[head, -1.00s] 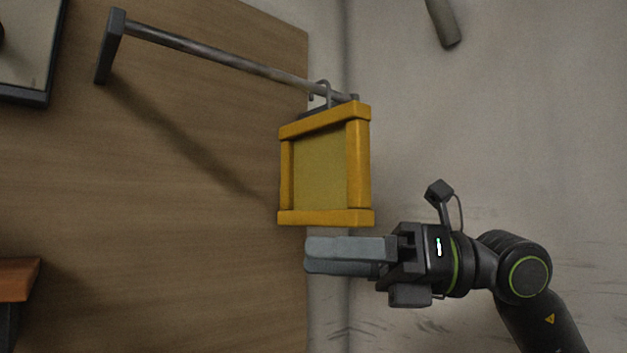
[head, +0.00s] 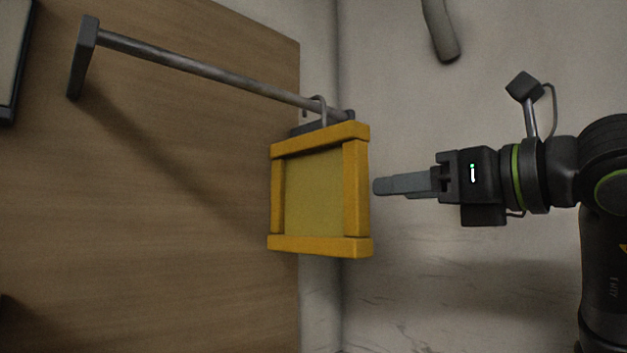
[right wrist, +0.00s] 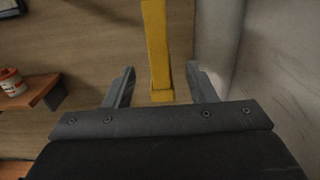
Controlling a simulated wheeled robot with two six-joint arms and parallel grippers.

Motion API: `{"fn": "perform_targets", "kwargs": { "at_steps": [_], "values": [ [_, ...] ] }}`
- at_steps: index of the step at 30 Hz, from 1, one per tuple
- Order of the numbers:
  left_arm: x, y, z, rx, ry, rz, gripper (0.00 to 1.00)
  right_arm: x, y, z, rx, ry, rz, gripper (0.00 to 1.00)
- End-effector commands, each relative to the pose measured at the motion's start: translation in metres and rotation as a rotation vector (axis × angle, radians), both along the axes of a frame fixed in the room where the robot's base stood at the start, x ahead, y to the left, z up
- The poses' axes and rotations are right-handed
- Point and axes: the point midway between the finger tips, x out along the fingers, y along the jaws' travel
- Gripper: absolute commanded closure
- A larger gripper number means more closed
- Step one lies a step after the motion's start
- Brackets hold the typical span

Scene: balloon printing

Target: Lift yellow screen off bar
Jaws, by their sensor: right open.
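The yellow screen (head: 356,190) is a square yellow frame with a dull mesh panel. It hangs by a metal hook (head: 319,108) near the right end of the grey bar (head: 215,73) in the head view. My right gripper (head: 376,187) is just right of the screen's right side, level with its middle. In the right wrist view, the open jaws (right wrist: 160,85) stand on either side of the screen's yellow edge (right wrist: 158,50), with gaps on both sides. The jaws are empty. My left gripper is not in view.
The bar's upright end (head: 84,58) stands on the wooden surface (head: 120,200) at upper left. A small wooden shelf (right wrist: 42,92) holds a white and red container (right wrist: 11,82) in the right wrist view. A pale wall (head: 500,60) lies to the right.

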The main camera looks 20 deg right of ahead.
Motion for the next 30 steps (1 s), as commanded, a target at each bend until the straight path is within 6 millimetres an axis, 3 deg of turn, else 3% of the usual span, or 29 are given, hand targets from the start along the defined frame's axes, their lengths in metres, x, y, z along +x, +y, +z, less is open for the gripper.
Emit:
{"fn": "perform_targets", "kwargs": {
  "at_steps": [1,7,14,24,30],
  "values": [
    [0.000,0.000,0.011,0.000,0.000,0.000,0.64,0.012,0.005,0.004,-0.001,0.006,0.005,0.49],
    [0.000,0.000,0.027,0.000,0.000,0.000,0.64,0.043,0.016,0.003,-0.001,0.003,0.004,0.49],
    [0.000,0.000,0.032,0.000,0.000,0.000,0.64,0.056,0.020,0.001,-0.001,0.001,0.003,0.49],
    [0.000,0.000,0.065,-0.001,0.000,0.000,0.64,0.088,0.033,0.003,0.000,0.004,0.005,0.49],
    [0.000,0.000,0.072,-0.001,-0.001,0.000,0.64,0.102,0.038,0.001,-0.001,0.001,0.003,0.49]
  ]
}}
